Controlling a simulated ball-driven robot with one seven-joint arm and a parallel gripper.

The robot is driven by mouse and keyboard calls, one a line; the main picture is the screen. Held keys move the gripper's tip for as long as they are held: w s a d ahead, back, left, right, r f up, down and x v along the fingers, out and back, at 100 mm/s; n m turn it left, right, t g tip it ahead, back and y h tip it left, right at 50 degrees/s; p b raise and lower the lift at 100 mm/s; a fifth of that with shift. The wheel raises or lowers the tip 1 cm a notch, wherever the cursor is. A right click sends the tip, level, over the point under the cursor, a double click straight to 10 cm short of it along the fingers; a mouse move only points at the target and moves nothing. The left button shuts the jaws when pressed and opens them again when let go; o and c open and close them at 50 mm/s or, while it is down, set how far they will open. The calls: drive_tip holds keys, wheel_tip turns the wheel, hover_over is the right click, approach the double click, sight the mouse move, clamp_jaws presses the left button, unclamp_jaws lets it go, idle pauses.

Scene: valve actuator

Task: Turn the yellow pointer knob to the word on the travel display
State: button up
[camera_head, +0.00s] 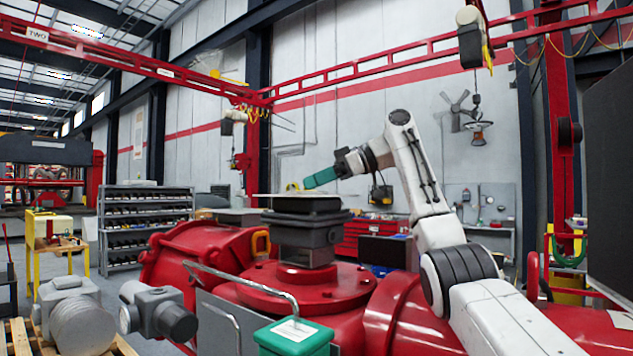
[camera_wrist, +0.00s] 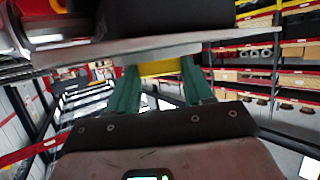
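A small yellow piece (camera_head: 293,187), likely the pointer knob, shows at the fingertips. In the wrist view the teal fingers of my gripper (camera_wrist: 160,72) stand apart, and a yellow band (camera_wrist: 160,67) fills the gap at their tips. I cannot tell whether they press on it. The knob's pointing direction and any word on the travel display are not readable.
A dark underside and a pale plate edge (camera_wrist: 115,50) lie close to the fingertips in the wrist view. Red valve bodies surround the actuator. A bent grey rail (camera_head: 245,283) and a green-lidded box (camera_head: 293,337) stand in front. Shelves (camera_head: 145,225) are behind at left.

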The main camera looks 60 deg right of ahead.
drive_tip(key=c, duration=0.4)
drive_tip(key=shift+d+r+n, duration=0.1)
drive_tip(key=shift+r+n, duration=0.1)
drive_tip(key=shift+n, duration=0.1)
drive_tip(key=shift+c, duration=0.2)
drive_tip(key=shift+f+n+g+y, duration=0.1)
drive_tip(key=shift+n+g+y, duration=0.25)
drive_tip(key=shift+y, duration=0.35)
drive_tip(key=o, duration=0.8)
drive_tip(key=shift+d, duration=0.1)
drive_tip(key=shift+f, duration=0.1)
